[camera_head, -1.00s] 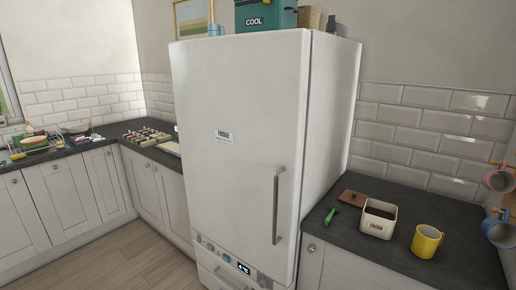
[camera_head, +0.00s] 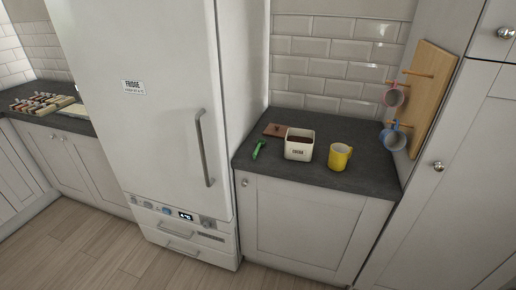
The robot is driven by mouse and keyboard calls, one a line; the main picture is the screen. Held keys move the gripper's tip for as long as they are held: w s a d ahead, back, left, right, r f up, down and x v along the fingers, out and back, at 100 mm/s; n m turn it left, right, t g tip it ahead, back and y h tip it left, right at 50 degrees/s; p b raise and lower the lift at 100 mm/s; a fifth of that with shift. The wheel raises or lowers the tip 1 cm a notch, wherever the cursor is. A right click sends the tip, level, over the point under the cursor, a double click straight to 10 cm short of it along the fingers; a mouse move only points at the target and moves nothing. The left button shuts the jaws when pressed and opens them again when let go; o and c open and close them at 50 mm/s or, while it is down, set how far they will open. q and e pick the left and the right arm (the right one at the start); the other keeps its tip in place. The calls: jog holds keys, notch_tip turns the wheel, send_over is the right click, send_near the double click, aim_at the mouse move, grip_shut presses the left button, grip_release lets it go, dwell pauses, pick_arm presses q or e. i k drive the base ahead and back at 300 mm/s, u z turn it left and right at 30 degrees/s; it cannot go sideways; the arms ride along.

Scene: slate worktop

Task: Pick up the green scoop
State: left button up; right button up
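The green scoop (camera_head: 258,149) lies on the slate worktop (camera_head: 263,173) to the right of the fridge. It is just left of a white cocoa tin (camera_head: 299,152), which stands open with dark brown powder inside. A brown lid (camera_head: 275,130) lies flat behind the scoop. Neither of my grippers shows in the head view.
A yellow mug (camera_head: 340,157) stands right of the tin. The tall white fridge (camera_head: 150,130) borders the worktop on the left. Open wooden floor (camera_head: 80,250) lies in front.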

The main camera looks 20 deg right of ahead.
aim_at(260, 143)
jog(key=z, duration=1.65)
jog(key=i, duration=1.2)
jog(key=u, duration=0.35)
